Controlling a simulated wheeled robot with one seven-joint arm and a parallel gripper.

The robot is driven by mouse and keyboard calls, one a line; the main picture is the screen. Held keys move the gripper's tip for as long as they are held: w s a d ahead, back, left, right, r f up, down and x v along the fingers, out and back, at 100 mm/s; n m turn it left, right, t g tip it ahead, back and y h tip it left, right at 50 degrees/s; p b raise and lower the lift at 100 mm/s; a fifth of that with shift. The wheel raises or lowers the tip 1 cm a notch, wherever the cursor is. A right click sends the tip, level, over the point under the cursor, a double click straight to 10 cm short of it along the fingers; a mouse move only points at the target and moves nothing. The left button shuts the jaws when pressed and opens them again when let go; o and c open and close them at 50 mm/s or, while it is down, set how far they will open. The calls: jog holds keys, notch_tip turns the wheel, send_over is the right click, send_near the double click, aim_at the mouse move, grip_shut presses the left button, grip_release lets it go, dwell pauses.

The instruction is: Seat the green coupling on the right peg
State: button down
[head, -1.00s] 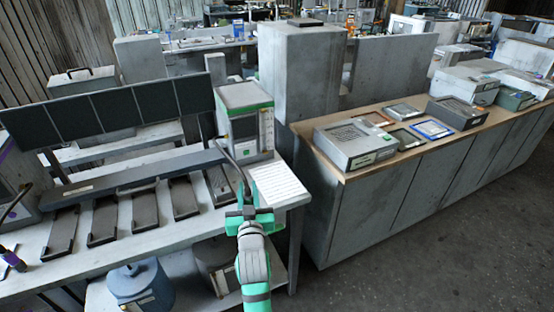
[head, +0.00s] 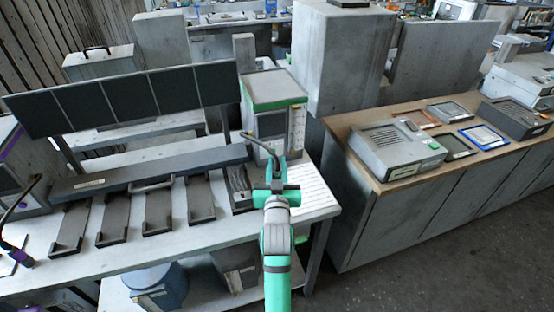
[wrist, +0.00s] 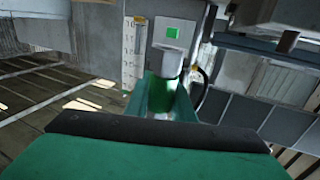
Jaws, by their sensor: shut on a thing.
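My gripper (head: 276,190) is above the right end of the bench, in front of the green-trimmed instrument box. In the wrist view its fingers (wrist: 168,100) are shut around a short green cylinder with a pale grey top, which appears to be the green coupling (wrist: 165,90). In the head view the gripper hides the coupling. A dark curved cable (head: 262,146) rises from beside the gripper toward the box. It also shows right of the fingers in the wrist view (wrist: 203,92). I cannot make out the right peg in either view.
The green-trimmed box (head: 272,102) stands just beyond the gripper. Several dark trays (head: 115,217) line the bench (head: 190,238) to the left. A purple-ended cable (head: 25,260) hangs at the far left. A wooden-topped counter (head: 400,178) stands right, across a floor gap.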

jog(key=shift+f, duration=2.15)
jog(key=shift+f, duration=1.4)
jog(key=c, duration=1.4)
grip_release()
jog(key=shift+c, duration=0.2)
jog(key=shift+s, duration=0.15)
jog(key=s, duration=1)
jog(key=shift+s, duration=0.3)
